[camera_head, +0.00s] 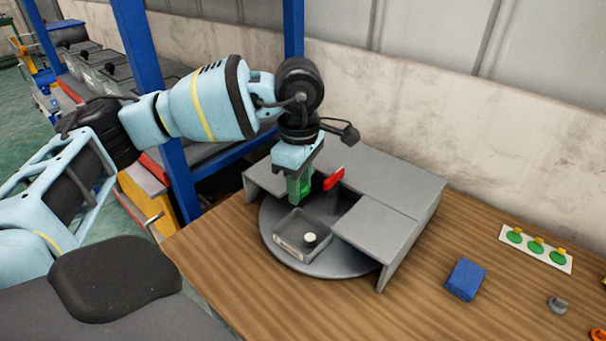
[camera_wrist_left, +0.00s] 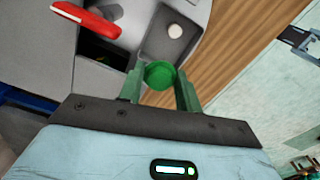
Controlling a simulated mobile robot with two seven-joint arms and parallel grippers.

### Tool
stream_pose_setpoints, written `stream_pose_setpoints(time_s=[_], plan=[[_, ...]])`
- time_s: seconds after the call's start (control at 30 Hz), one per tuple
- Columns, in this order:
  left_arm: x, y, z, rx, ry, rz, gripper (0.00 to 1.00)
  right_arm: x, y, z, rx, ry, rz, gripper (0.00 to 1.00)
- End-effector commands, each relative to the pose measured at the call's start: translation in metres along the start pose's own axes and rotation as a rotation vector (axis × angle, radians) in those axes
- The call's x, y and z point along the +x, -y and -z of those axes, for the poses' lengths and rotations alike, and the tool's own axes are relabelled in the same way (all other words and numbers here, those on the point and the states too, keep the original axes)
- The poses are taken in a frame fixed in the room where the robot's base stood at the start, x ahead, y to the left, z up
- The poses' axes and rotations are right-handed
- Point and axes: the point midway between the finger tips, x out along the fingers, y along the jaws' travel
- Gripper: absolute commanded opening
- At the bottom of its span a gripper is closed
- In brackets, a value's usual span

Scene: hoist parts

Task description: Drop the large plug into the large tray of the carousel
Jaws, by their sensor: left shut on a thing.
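My left gripper (camera_head: 299,192) points down above the back left of the carousel, its fingers shut on a round green plug (camera_wrist_left: 160,73), taken as the large plug. The plug's round end shows between the fingertips in the left wrist view. The carousel disc (camera_head: 272,248) lies partly under a grey cover. An open grey tray (camera_head: 284,247) sits on its exposed front part, just in front of the gripper, with a small white-topped piece (camera_head: 310,237) inside. The tray also shows in the left wrist view (camera_wrist_left: 152,38), beyond the plug. My right gripper is not seen.
A red handle (camera_head: 334,179) stands close right of the gripper. The grey cover (camera_head: 395,183) surrounds the carousel's back and right. A blue block (camera_head: 465,279), a white strip with green discs (camera_head: 534,249) and a grey knob (camera_head: 557,305) lie right. The wooden table's front is clear.

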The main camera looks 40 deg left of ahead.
Motion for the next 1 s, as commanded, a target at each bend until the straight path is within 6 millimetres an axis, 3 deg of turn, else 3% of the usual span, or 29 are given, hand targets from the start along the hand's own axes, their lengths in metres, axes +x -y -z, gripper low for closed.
stream_pose_setpoints(time_s=[0.3,0.33,0.5,0.8,1.0], plan=[[0.002,0.000,0.000,0.000,0.001,-0.003,0.13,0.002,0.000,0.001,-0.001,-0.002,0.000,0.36],[0.002,0.000,0.000,0.000,0.001,-0.003,0.36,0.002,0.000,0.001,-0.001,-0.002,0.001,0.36],[0.003,0.000,0.000,0.000,0.001,-0.003,0.59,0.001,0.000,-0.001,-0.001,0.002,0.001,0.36],[0.001,0.000,0.000,0.000,0.001,-0.003,0.59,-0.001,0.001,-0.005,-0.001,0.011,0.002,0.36],[-0.020,-0.001,0.000,0.000,0.002,-0.006,0.59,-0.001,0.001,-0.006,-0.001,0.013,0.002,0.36]])
